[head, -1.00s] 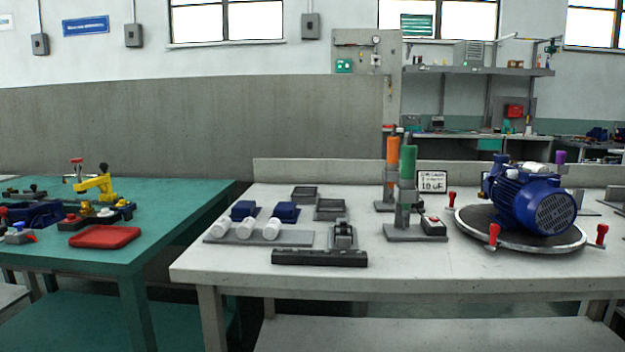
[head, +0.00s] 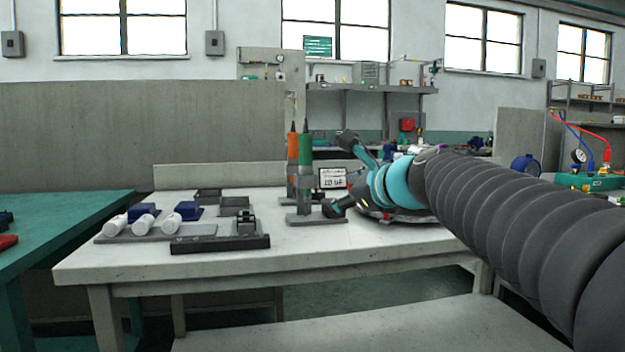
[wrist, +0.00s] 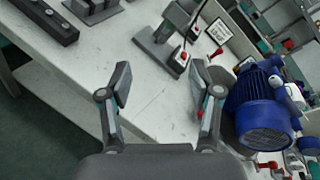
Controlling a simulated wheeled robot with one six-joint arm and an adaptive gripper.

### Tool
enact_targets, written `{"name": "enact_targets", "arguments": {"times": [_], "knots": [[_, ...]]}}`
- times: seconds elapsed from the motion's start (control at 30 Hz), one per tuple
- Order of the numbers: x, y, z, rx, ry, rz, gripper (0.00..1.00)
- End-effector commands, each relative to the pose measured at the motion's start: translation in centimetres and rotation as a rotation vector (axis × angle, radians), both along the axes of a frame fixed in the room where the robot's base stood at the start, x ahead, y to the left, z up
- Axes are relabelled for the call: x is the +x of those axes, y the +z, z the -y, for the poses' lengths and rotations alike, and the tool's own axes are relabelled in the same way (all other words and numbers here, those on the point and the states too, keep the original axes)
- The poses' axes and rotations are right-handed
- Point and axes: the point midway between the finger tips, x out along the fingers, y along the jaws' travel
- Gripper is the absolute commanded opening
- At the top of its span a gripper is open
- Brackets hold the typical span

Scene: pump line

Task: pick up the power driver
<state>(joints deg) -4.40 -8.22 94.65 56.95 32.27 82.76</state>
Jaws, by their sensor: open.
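Two upright tool bodies with black tops, one orange (head: 292,152) and one green (head: 305,152), stand in grey stands on the white bench in the head view. The pictures do not settle which is the power driver. My gripper (wrist: 160,88) is open and empty in the wrist view, its two fingers wide apart over the bench top. A grey stand (wrist: 176,20) with a dark box with a red button (wrist: 180,58) shows beyond the fingertips. The tool bodies are not clearly visible in the wrist view. In the head view my arm's end is just right of the green tool's stand.
A blue motor (wrist: 262,105) lies close right of my gripper; my arm mostly hides it in the head view. A sign (head: 332,178) stands behind the stands. White bottles (head: 142,224) and a dark bar (head: 220,244) lie left. The front bench top (head: 330,245) is clear.

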Motion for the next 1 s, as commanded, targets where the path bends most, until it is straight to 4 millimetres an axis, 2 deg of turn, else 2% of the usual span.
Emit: {"name": "enact_targets", "arguments": {"times": [0.03,0.1,0.2,0.3,0.47,0.8,1.0], "knots": [[1.9,0.5,-0.5,0.13,-0.026,-0.024,0.63],[3.9,2.2,-0.9,0.31,-0.055,-0.058,0.63],[5.9,3.9,-1.2,0.505,-0.079,-0.1,0.63],[7.0,4.9,-1.4,0.624,-0.089,-0.129,0.63],[8.4,5.5,-2.0,0.685,-0.091,-0.147,0.63],[13.2,5.5,-4.9,0.681,-0.092,-0.146,0.63],[14.7,5.5,-5.8,0.68,-0.091,-0.144,0.63]]}}
